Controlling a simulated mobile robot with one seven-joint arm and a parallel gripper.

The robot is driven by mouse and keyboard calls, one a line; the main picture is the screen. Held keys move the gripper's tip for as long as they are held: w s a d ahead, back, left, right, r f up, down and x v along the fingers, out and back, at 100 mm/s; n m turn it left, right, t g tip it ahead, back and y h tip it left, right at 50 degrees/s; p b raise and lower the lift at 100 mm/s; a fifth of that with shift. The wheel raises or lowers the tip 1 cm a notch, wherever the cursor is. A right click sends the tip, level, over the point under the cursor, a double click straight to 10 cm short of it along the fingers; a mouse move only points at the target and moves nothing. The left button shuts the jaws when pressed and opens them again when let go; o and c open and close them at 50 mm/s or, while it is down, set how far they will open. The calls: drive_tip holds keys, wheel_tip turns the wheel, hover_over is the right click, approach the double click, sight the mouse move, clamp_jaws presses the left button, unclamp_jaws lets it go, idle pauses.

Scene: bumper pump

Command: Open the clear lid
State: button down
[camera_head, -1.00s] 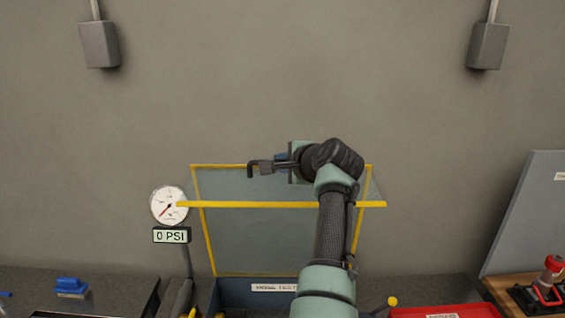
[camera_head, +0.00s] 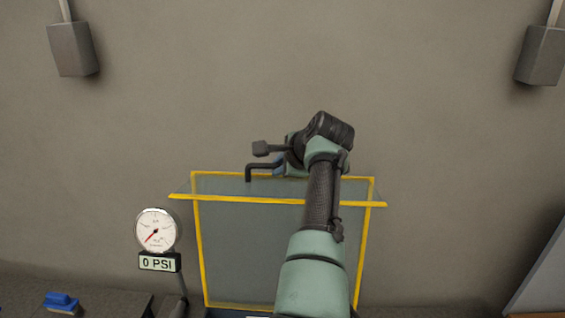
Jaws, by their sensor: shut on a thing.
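The clear lid (camera_head: 250,240) is a see-through panel with yellow edges, standing raised in the middle of the head view. A narrow clear flap with a yellow rim (camera_head: 230,199) runs along its top. My gripper (camera_head: 256,161) is at the lid's top edge, its dark fingers pointing left, one above the edge and a hooked one dipping in front of it. It is shut on the lid, but the contact itself is hard to see. My arm hides part of the lid's right side. The box below the lid is almost wholly out of frame.
A blue brush-like object (camera_head: 61,303) lies at lower left. A grey panel (camera_head: 540,275) leans at the right. The wall behind is bare between two grey boxes.

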drive_tip(key=shift+s+f, duration=0.2)
drive_tip(key=shift+f, duration=0.1)
drive_tip(key=c, duration=0.8)
unclamp_jaws()
drive_tip(key=shift+w, duration=0.1)
drive_tip(key=shift+c, duration=0.2)
drive_tip(key=shift+d+r, duration=0.1)
drive_tip(key=b+v, duration=0.7)
drive_tip(key=v, duration=0.6)
